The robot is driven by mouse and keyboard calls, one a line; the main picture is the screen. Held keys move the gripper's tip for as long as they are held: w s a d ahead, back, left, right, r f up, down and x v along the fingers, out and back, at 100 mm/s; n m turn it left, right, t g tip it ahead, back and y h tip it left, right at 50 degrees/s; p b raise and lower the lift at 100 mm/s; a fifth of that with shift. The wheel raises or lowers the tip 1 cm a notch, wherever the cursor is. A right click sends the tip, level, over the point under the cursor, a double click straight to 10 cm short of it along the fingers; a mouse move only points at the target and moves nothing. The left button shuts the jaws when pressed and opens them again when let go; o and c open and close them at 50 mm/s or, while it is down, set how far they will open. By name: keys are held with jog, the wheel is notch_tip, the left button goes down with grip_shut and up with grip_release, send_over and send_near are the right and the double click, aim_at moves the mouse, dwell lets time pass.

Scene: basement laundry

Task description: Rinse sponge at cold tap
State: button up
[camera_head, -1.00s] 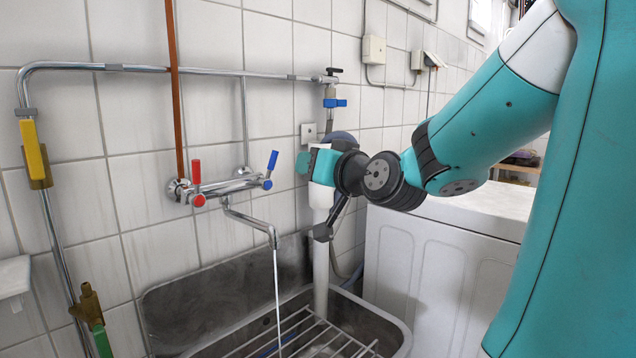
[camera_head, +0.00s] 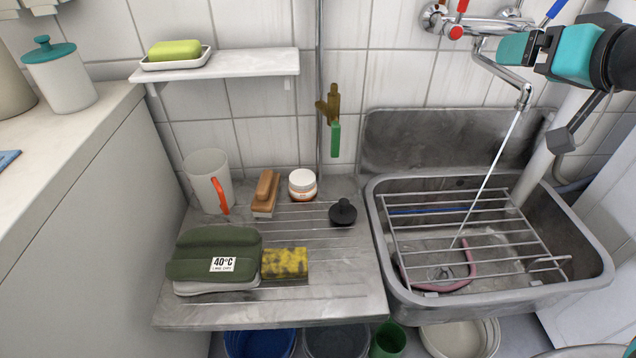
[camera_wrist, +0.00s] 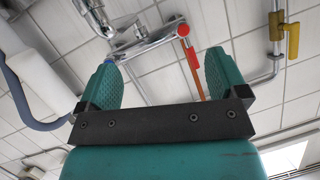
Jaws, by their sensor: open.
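A yellow sponge with dark blotches (camera_head: 285,263) lies on the ribbed metal drainboard (camera_head: 335,285), against a folded green cloth. The mixer tap (camera_head: 482,24) is on the tiled wall above the sink (camera_head: 590,285). It has a red lever (camera_head: 460,10) and a blue lever (camera_head: 556,10). A thin stream of water (camera_head: 487,178) runs from its spout (camera_head: 523,97) into the sink.
The folded green cloth (camera_head: 213,250), a white mug (camera_head: 208,180), a wooden brush (camera_head: 266,190), a jar (camera_head: 302,185) and a black plug (camera_head: 343,213) stand around the sponge. A wire rack (camera_head: 480,231) spans the sink. A shelf (camera_head: 240,63) holds green soap (camera_head: 174,50).

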jog(key=w+a+f+n+g+y+p, duration=0.2)
jog(key=a+f+n+g+y, duration=0.1)
jog(key=a+f+n+g, duration=0.25)
jog(key=n+g+y+p, duration=0.35)
jog(key=n+g, duration=0.45)
jog(key=n, duration=0.6)
send_near(286, 258)
jog(key=x, duration=0.4)
jog(key=shift+s+a, duration=0.15)
jog(key=shift+a, duration=0.2)
jog(key=shift+f+b+x, duration=0.2)
jog(key=shift+b+x, duration=0.15)
jog(key=shift+x, duration=2.7)
jog(key=shift+d, duration=0.25)
jog(key=c, duration=1.1)
jog(key=shift+o, duration=0.2)
jog(key=shift+r, duration=0.1)
notch_tip(286, 258, up, 20)
jog(key=p, duration=0.1)
jog(key=shift+p, duration=0.3)
